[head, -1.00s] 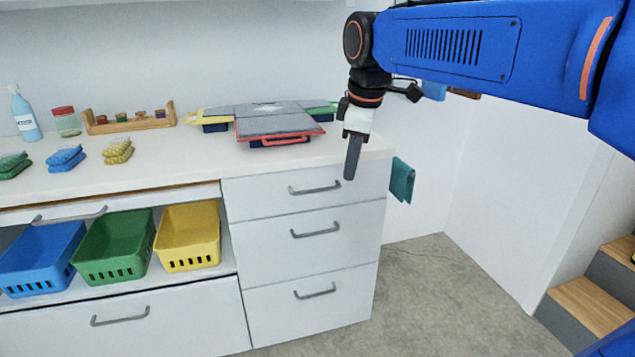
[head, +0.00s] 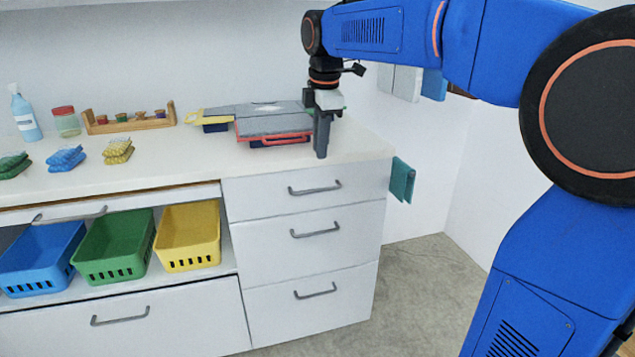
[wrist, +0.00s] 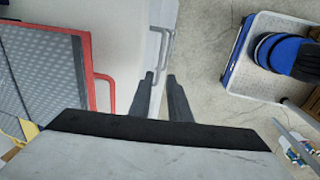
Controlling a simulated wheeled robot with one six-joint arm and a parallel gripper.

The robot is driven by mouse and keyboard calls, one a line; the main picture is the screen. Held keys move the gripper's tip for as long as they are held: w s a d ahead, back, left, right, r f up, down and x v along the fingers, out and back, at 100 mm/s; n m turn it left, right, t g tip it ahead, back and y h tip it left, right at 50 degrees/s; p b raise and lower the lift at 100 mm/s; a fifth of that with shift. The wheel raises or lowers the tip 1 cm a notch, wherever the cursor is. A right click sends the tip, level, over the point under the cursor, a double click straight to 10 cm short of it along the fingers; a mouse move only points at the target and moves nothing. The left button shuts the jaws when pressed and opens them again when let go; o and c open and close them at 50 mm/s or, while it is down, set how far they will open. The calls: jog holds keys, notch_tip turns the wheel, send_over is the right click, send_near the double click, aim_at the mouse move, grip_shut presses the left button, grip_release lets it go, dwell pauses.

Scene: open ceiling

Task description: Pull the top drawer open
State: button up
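The top drawer (head: 262,200) of the right-hand white cabinet is shut, its front flush with the drawers below. Its grey bar handle (head: 315,188) runs across the front. My gripper (head: 321,155) points down, above and just behind the handle in the head picture, overlapping the counter's front part. In the wrist view my gripper (wrist: 160,77) shows two dark fingers apart with nothing between them. Grey handles (wrist: 168,42) appear just beyond the fingertips there. The gripper does not appear to touch the handle; its exact height is hard to tell.
A grey case with a red frame (head: 273,124) lies on the counter (head: 190,165) left of my gripper. Two more drawers (head: 305,245) with handles are below. A teal cloth (head: 402,180) hangs at the cabinet's right side. The floor (head: 425,265) to the right is clear.

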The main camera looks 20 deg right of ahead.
aim_at(317, 191)
jog(key=f, duration=0.4)
jog(key=w+f, duration=0.1)
jog(key=f, duration=0.2)
jog(key=w+f, duration=0.1)
jog(key=f, duration=0.3)
jog(key=shift+w+f, duration=0.1)
jog(key=shift+f, duration=0.25)
grip_shut()
